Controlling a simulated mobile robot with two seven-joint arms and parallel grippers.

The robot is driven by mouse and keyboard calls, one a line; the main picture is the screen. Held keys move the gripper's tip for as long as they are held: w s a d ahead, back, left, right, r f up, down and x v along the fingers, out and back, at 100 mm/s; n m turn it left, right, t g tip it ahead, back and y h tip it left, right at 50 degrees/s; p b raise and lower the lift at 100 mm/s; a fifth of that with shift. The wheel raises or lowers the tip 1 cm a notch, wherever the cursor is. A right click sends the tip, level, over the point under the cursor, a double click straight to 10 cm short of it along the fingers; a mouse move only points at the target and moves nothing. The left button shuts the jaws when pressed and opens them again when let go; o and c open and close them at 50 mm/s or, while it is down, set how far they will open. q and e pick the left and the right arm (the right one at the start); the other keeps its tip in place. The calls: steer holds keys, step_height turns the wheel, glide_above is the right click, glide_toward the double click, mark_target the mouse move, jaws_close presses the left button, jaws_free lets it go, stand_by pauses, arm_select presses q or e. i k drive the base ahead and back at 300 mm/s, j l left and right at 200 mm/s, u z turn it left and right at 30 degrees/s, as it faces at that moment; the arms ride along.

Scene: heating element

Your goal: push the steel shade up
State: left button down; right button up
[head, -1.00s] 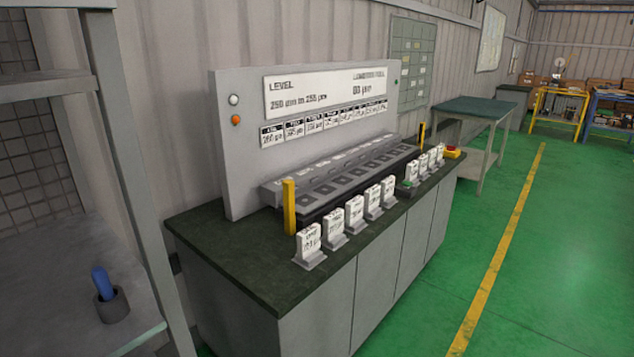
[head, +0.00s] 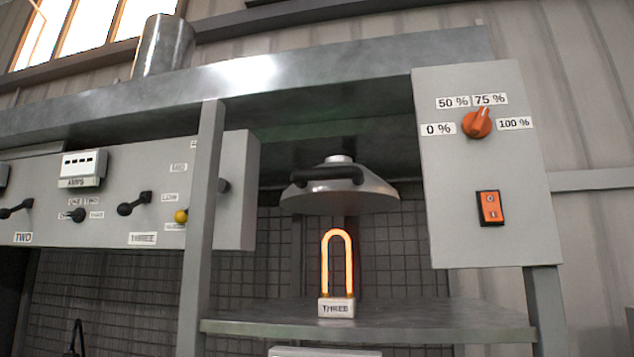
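The steel shade (head: 340,195) is a shiny dome with a dark horizontal handle (head: 328,174) across its front. It hangs under the upper steel shelf, above a glowing orange heating element (head: 325,262). A clear gap shows between the shade's rim and the top of the element. The element stands upright in a white block marked THREE (head: 336,308) on the lower shelf. Neither of my grippers shows in the head view.
A grey control box (head: 485,230) at right carries an orange knob (head: 477,124) turned near 75 % and an orange rocker switch (head: 490,208). A grey post (head: 201,230) and a lever panel (head: 110,205) stand at left. A steel cylinder (head: 163,46) sits on top.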

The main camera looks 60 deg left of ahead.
mark_target(339, 186)
steer(key=u, duration=1.8)
